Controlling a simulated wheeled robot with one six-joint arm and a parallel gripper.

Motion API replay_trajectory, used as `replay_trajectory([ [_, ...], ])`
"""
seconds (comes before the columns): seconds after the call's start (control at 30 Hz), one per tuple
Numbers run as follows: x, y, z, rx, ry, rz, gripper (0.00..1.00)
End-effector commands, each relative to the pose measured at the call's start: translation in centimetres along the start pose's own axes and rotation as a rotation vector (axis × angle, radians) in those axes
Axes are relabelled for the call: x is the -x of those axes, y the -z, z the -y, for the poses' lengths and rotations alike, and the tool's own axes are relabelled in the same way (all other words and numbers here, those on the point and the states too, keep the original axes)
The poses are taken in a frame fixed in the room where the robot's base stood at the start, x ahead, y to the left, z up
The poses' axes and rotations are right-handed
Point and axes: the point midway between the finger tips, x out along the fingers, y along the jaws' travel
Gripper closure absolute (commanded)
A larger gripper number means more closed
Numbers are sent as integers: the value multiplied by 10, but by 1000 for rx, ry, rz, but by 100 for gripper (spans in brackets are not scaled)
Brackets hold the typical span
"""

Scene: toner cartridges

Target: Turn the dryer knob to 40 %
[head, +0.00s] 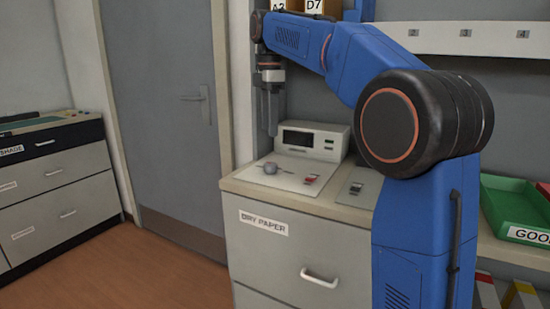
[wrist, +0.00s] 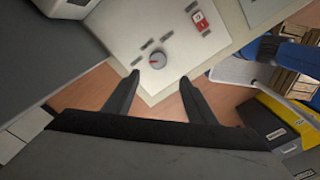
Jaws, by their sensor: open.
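The dryer knob (head: 270,168) is a round grey knob on the light control panel on top of the cabinet. In the wrist view the knob (wrist: 157,61) carries a red pointer mark, with a few small dark labels around it too small to read. My gripper (head: 270,132) hangs pointing down above the panel, a little above the knob. In the wrist view my gripper (wrist: 160,76) is open, its two fingers apart with the knob showing between and just beyond the tips. Nothing is held, and the fingers appear clear of the knob.
A red switch (head: 311,179) sits right of the knob on the panel. The dryer unit with a dark display (head: 297,138) stands behind. The cabinet drawer labelled DRY PAPER (head: 263,222) is below. A green tray (head: 515,205) is on the right. A grey door (head: 160,100) stands left.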

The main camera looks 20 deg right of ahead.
Motion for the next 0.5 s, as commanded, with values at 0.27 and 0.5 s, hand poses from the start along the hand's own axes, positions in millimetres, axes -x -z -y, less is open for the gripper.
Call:
replay_trajectory([
  [0.27,-9,1,-3,19,5,1,49],
  [0.5,-47,1,-2,18,6,1,49],
])
